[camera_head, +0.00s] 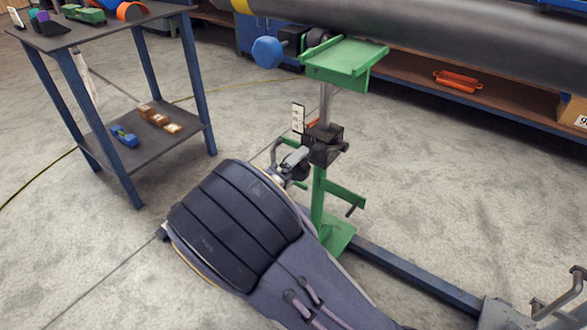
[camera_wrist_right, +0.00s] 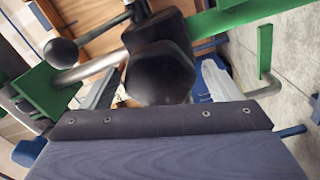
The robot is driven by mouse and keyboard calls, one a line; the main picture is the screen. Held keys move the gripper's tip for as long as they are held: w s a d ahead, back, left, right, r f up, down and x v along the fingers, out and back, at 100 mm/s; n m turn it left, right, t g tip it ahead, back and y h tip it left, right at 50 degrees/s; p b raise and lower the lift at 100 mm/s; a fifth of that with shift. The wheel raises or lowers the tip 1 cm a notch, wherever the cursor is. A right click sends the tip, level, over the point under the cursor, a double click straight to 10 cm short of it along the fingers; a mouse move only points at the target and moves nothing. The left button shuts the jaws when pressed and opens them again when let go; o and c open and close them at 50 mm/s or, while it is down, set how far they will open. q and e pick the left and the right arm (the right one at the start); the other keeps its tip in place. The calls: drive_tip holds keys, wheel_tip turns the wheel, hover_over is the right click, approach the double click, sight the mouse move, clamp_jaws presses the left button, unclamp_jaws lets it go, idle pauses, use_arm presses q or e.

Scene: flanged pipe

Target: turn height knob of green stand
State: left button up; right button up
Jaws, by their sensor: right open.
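The green stand stands at the centre of the head view, with its green top plate (camera_head: 345,58), a bare steel post (camera_head: 325,103) and a green lower column. In the right wrist view a black faceted knob (camera_wrist_right: 160,72) fills the upper middle, close to the camera. Whether my fingers touch it cannot be told. My left gripper is out of view.
A large dark pipe (camera_head: 440,40) runs above, across the upper right. A blue knob (camera_head: 267,52) sticks out beside the stand's top. A two-level table (camera_head: 165,140) stands at the left. An orange part (camera_head: 458,81) lies on the shelf behind.

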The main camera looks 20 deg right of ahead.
use_arm(q)
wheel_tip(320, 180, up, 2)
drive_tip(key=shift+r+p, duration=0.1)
drive_tip(key=shift+p, duration=0.95)
use_arm(e)
drive_tip(key=v, duration=0.7)
drive_tip(key=shift+s+a, duration=0.15)
drive_tip(key=shift+a, duration=0.15)
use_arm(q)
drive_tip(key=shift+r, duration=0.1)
